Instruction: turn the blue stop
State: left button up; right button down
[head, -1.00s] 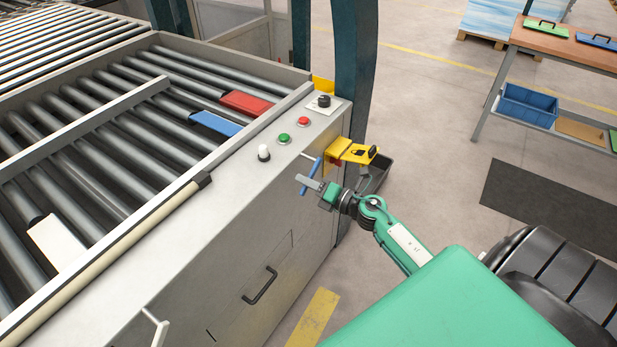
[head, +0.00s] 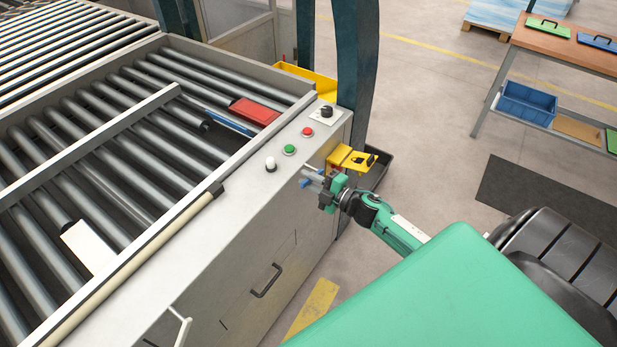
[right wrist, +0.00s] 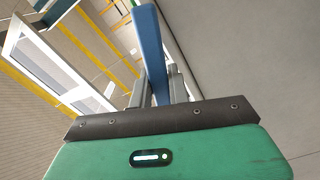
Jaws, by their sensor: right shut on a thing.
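A blue handle (head: 305,183) sits at the side of the grey machine, below the buttons. My right gripper (head: 314,176) is shut on it; the right wrist view shows the blue bar (right wrist: 152,50) between the two fingers. In the head view the fingers hide part of the handle. On the rollers, the blue stop plate (head: 229,121) shows as a thin blue strip beside a dark gap, in front of a red block (head: 255,111). My left gripper is not in view.
A yellow bracket (head: 352,158) sticks out just beyond my right gripper, with a dark bin (head: 380,170) beside it. A white button (head: 270,164), a green button (head: 289,149) and a red button (head: 307,132) line the machine's top. The floor at right is mostly open.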

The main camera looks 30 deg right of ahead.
jog(key=m+p, duration=0.1)
jog(key=r+m, duration=0.1)
jog(key=shift+w+d+r+m+p, duration=0.15)
jog(key=shift+d+r+m+p, duration=0.15)
jog(key=shift+p, duration=0.05)
jog(key=shift+w+d+r+m+p, duration=0.1)
jog(key=shift+d+r+m+p, duration=0.2)
jog(key=shift+m, duration=0.35)
jog(key=shift+w+d+r+m+p, duration=0.1)
jog(key=shift+m+p, duration=0.25)
jog(key=shift+m, duration=0.3)
jog(key=c, duration=1.3)
grip_release()
jog(key=shift+s, duration=0.1)
jog(key=shift+b+v, duration=2.25)
jog(key=shift+v, duration=4.65)
